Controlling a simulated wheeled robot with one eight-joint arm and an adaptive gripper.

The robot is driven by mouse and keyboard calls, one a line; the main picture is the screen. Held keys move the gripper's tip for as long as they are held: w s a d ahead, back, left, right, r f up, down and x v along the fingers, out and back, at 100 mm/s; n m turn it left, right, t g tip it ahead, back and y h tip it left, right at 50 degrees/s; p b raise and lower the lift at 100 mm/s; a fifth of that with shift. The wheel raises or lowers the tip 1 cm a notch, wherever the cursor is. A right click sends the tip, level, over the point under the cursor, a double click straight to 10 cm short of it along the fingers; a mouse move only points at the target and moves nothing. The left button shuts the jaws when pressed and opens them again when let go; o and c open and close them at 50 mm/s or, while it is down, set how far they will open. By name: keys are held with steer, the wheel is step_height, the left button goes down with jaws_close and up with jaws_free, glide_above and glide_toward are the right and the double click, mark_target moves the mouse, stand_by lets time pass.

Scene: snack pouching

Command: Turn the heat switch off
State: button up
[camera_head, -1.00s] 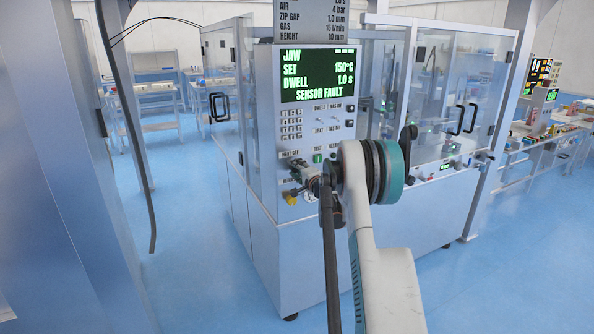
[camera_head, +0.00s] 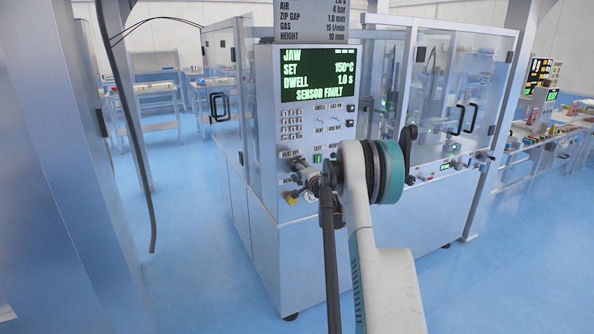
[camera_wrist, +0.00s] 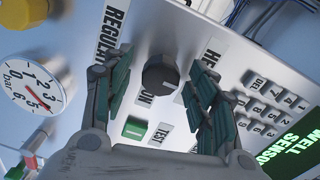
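The heat switch is a round black knob (camera_wrist: 160,75) on the machine's panel, between lettering that reads "HE…" and "…ON", partly covered by my fingers. My gripper (camera_wrist: 161,68) is open in the wrist view. Its two green-padded fingers stand on either side of the knob, with a gap showing on each side. In the head view my gripper (camera_head: 311,182) is at the lower part of the control panel (camera_head: 344,118), and my wrist and arm hide the knob there.
In the wrist view a green test button (camera_wrist: 134,128), a pressure gauge (camera_wrist: 32,88), a yellow knob (camera_wrist: 22,12) and a keypad (camera_wrist: 262,108) sit close by. The display (camera_head: 318,75) reads "SENSOR FAULT". Blue floor (camera_head: 215,270) is clear left of the machine.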

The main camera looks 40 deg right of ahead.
steer(key=v, duration=1.2)
stand_by(0.4)
